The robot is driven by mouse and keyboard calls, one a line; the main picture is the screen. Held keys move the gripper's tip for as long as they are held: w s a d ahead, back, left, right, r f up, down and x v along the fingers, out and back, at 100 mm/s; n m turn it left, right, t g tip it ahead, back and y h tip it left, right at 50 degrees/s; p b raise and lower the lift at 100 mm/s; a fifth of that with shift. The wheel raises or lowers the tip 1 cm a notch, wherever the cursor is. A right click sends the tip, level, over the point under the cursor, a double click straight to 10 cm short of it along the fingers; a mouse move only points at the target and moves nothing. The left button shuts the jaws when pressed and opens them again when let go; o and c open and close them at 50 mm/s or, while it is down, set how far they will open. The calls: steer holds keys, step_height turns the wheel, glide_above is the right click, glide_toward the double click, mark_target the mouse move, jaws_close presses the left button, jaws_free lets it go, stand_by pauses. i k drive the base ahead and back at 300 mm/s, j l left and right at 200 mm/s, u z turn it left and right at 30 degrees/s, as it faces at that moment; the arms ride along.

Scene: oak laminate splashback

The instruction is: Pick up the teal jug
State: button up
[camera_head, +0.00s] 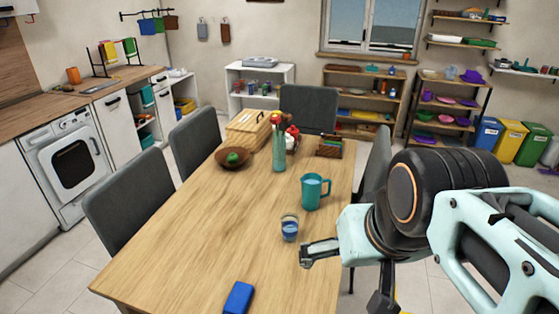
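The teal jug (311,194) stands upright on the wooden table (190,237), towards its right side. Its handle points right and its rim is open at the top. My gripper (343,284) is at the lower right of the view, over or just beyond the table's right edge. Its two fingers are spread apart with nothing between them. It is apart from the jug, nearer to the camera. My arm hides part of the right side of the room.
A glass with blue contents (289,228) stands between jug and camera, near my gripper. Behind the jug are a vase (279,155), a brown bowl (232,160) and a wooden box (248,130). A blue block (238,298) lies at the front. The table's left front is clear.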

mark_target(312, 183)
steer(key=k+l, duration=0.1)
steer(key=l, duration=0.3)
steer(key=k+l+z, duration=0.15)
steer(key=l, duration=0.3)
steer(key=i+l+z, duration=0.1)
steer(key=i+l, duration=0.25)
steer(key=i+l+z, duration=0.1)
steer(key=i+l, duration=0.2)
steer(key=i, duration=0.15)
